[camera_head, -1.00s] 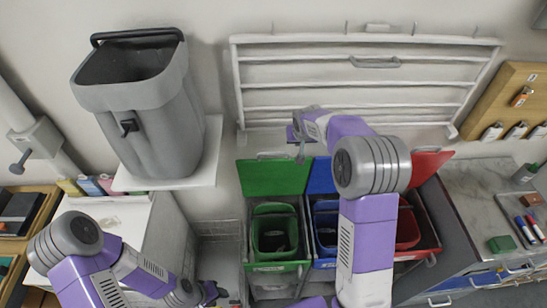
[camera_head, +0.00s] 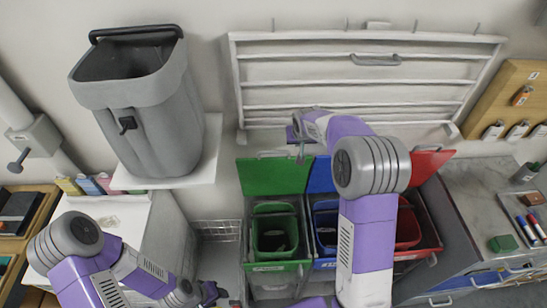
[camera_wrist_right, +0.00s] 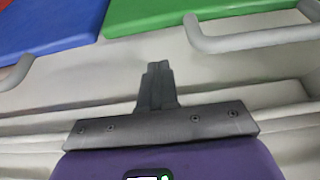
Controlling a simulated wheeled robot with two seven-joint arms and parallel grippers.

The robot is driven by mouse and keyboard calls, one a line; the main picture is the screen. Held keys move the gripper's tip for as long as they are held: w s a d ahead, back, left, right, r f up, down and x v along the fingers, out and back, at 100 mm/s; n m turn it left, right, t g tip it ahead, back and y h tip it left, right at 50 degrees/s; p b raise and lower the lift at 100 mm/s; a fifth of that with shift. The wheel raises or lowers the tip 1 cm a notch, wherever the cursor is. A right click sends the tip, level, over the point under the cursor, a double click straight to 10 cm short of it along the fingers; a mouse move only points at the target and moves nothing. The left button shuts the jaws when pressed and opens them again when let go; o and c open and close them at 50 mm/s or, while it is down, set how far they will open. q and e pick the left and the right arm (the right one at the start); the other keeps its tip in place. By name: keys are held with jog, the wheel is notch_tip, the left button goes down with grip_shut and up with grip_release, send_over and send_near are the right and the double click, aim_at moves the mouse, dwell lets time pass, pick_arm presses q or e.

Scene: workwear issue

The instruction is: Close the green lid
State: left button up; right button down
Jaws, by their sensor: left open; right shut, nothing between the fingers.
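The green lid (camera_head: 272,177) stands raised behind the green bin (camera_head: 275,268), with its inner bucket in view. In the right wrist view the green lid (camera_wrist_right: 190,12) fills the upper right, with its grey handle (camera_wrist_right: 255,40) on the edge. My right gripper (camera_head: 301,155) is behind the raised lids, near the top of the green and blue ones. It is shut and empty, and its fingers (camera_wrist_right: 158,72) show apart from the handle in the wrist view. My left gripper (camera_head: 212,293) is open, low and left of the green bin.
The blue lid (camera_head: 320,177) and red lid (camera_head: 428,165) also stand raised beside the green one. A wall rack (camera_head: 360,85) is behind. A grey bin (camera_head: 150,120) stands on a shelf at left, and a counter (camera_head: 475,205) is at right.

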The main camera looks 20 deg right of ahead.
notch_tip(320, 180, down, 5)
jog(key=b, duration=0.3)
jog(key=shift+s+r, duration=0.15)
jog(key=shift+r, duration=0.05)
dwell(0.3)
jog(key=shift+s+f+b, duration=0.1)
jog(key=shift+s+b, duration=0.05)
jog(key=shift+b, duration=0.15)
jog(key=shift+s+a+f, duration=0.1)
jog(key=shift+s, duration=0.15)
jog(key=shift+s+a+f+b, duration=0.1)
jog(key=shift+s+a+b, duration=0.15)
jog(key=shift+s+b, duration=0.6)
jog(key=w+d+r+p+v, duration=0.1)
jog(key=p+v, duration=0.5)
jog(key=v, duration=0.4)
jog(key=shift+w+a+r, duration=0.25)
jog(key=shift+r, duration=0.05)
